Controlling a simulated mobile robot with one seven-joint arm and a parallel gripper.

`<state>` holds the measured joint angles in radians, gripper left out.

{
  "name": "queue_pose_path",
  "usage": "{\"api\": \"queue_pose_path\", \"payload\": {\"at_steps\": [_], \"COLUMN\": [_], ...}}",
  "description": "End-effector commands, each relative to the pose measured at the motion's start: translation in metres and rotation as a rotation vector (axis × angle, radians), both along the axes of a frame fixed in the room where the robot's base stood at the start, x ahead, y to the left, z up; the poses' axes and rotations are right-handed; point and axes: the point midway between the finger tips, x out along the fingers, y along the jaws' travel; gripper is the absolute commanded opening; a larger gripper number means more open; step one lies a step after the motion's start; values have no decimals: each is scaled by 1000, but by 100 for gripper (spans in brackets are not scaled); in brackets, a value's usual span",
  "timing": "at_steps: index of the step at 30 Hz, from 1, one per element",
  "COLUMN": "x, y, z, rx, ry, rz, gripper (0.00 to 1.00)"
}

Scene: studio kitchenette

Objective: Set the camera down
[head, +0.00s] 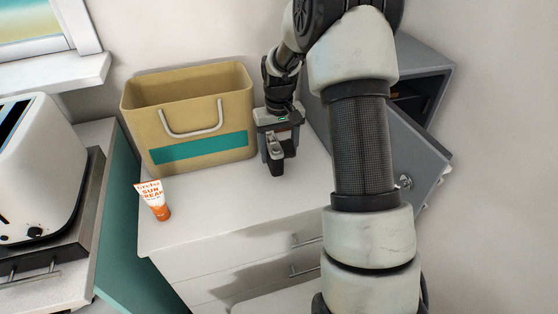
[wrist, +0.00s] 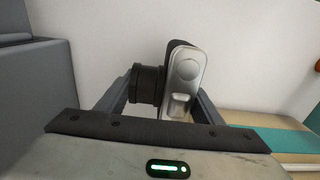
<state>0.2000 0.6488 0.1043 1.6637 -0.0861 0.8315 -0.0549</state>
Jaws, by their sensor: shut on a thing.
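The camera (wrist: 185,80) is silver and black with a dark lens barrel pointing left in the wrist view. In the head view the camera (head: 274,150) shows below my gripper (head: 275,142), close to the white cabinet top (head: 230,200), beside the bag's right end. My gripper (wrist: 160,105) is shut on the camera, with a finger on each side of it. The camera's underside is hidden, so I cannot tell whether it touches the cabinet top.
A tan bag (head: 190,115) with a teal stripe stands left of my gripper. A sun cream tube (head: 154,199) stands in front of it. A grey safe (head: 425,75) with its door (head: 405,150) open is at right. A toaster (head: 40,165) is at left.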

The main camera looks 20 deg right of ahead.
Motion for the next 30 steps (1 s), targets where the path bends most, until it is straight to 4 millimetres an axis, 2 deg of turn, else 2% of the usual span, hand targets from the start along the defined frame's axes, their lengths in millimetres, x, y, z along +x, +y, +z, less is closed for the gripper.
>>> {"api": "queue_pose_path", "payload": {"at_steps": [7, 19, 20, 21, 23, 30], "x": [0, 0, 0, 0, -1, -1], "y": [0, 0, 0, 0, 0, 0], "z": [-35, -40, -41, -40, -40, -40], "rx": [0, 0, 0, 0, 0, 0], "ry": [1, 0, 1, 1, 2, 1], "rz": [1, 0, 0, 0, 0, 0], "gripper": [22, 22, 64, 71, 80, 80]}}
